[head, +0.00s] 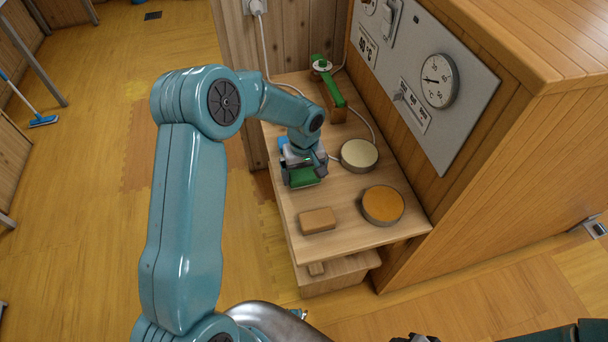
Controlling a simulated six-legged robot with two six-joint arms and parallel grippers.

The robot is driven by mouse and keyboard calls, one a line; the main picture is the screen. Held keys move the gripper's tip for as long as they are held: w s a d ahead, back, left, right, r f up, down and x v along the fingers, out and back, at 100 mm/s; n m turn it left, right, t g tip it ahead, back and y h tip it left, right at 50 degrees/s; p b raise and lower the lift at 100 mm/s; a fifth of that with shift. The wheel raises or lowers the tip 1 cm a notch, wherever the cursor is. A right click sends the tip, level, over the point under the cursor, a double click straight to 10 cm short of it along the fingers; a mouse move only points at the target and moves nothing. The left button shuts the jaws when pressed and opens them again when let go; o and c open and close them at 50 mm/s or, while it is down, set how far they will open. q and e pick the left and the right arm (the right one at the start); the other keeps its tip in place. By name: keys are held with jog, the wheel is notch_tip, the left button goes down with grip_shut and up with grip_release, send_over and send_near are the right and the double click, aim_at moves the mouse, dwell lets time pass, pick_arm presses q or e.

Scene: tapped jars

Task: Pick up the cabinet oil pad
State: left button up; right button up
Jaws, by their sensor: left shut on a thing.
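My left gripper (304,165) reaches over the wooden cabinet shelf and is shut on a green block-like pad (303,177), which I take to be the oil pad. The jaws cover part of the pad. I cannot tell whether its underside touches the shelf top. Of my right arm, only a dark teal link shows at the bottom right corner, with a small dark part at the bottom edge; its jaws cannot be made out.
On the shelf (287,205) stand a cream-topped round jar (359,155), an orange-topped round jar (382,205), a tan block (318,220) and a green-handled tool (332,88). A gauge panel (425,75) rises at right. White cables run behind. Open floor lies left.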

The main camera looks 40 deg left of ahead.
aim_at(304, 173)
pick_arm(q)
notch_tip(304, 173, up, 19)
jog(key=shift+p, duration=0.4)
jog(key=o, duration=0.4)
jog(key=shift+c, duration=1.4)
